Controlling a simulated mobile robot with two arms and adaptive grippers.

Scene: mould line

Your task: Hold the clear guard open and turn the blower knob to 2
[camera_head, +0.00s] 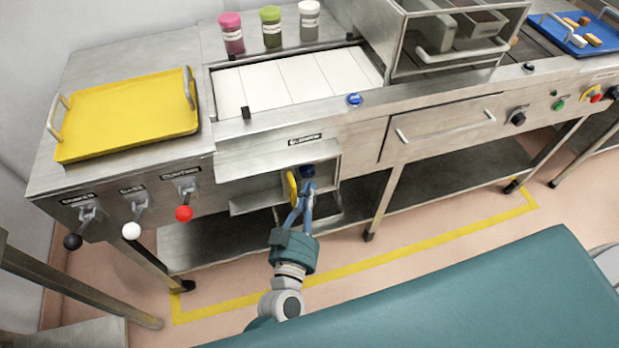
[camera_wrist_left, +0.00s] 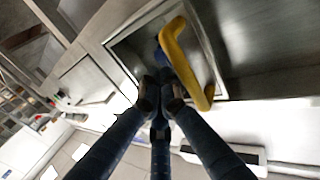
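The blower housing (camera_head: 248,157) is a steel box set in the bench front under a small dark label. A dark blue knob (camera_head: 307,171) sits in its opening; blue also shows beyond my fingertips in the wrist view (camera_wrist_left: 162,59). A yellow handle (camera_head: 291,188) stands upright just left of the knob; in the wrist view it is a large yellow bar (camera_wrist_left: 188,62). I cannot make out the clear sheet of the guard or its angle. My left gripper (camera_head: 307,187) has its fingertips close together at the knob; a grip is unclear. The knob's setting cannot be read. My right gripper is out of view.
Three levers with black, white and red balls (camera_head: 184,213) stick out at the left. A yellow tray (camera_head: 125,118) and several jars (camera_head: 271,27) stand on the bench. A drawer (camera_head: 440,128) is right of the housing. The lower shelf (camera_head: 430,178) is empty.

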